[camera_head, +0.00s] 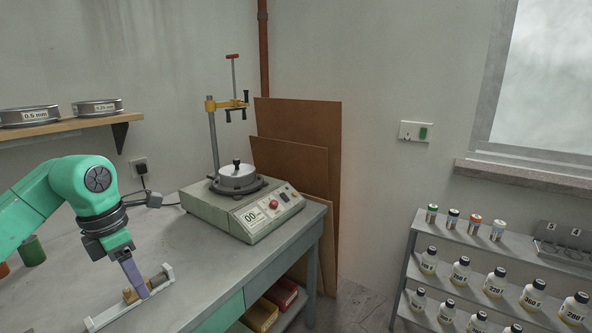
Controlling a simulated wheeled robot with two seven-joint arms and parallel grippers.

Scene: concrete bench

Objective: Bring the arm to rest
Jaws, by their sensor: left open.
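My left arm comes in from the left, green with dark joints, over the grey concrete bench (110,255). My left gripper (134,278) points down at the front of the bench, its purple-grey finger beside a small brass piece (130,295). The jaws are open; only one finger shows clearly. A long pale holder (103,318) with raised ends lies under and around it on the bench. I cannot tell whether the finger touches the brass piece. My right gripper is not in view.
A sieve shaker (245,211) with a lidded pan and a tall clamp post stands at the bench's back right. Sieves (28,116) sit on a wall shelf. A rack of bottles (460,268) stands right, across open floor.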

